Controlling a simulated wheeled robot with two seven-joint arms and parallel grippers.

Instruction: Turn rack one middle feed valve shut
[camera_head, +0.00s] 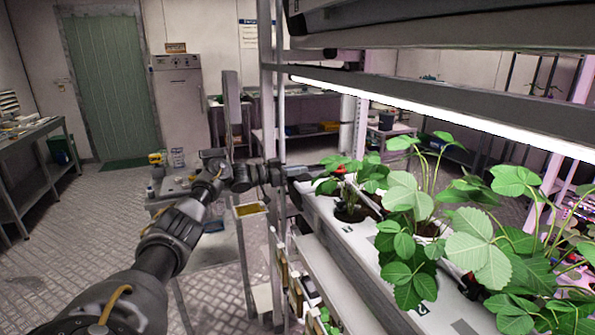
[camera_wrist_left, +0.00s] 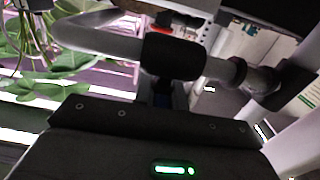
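In the left wrist view a grey pipe (camera_wrist_left: 100,40) runs into a black fitting (camera_wrist_left: 174,56) in front of my gripper body. A small orange-red piece (camera_wrist_left: 186,31) shows behind it. My fingertips are not clear, so their opening cannot be told. My right gripper is not in view.
Strawberry plants (camera_head: 480,245) fill the gutter to the right. A lit lamp bar (camera_head: 440,112) and grey shelf beams hang above it. The rack's upright post (camera_head: 267,90) stands close to my left wrist.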

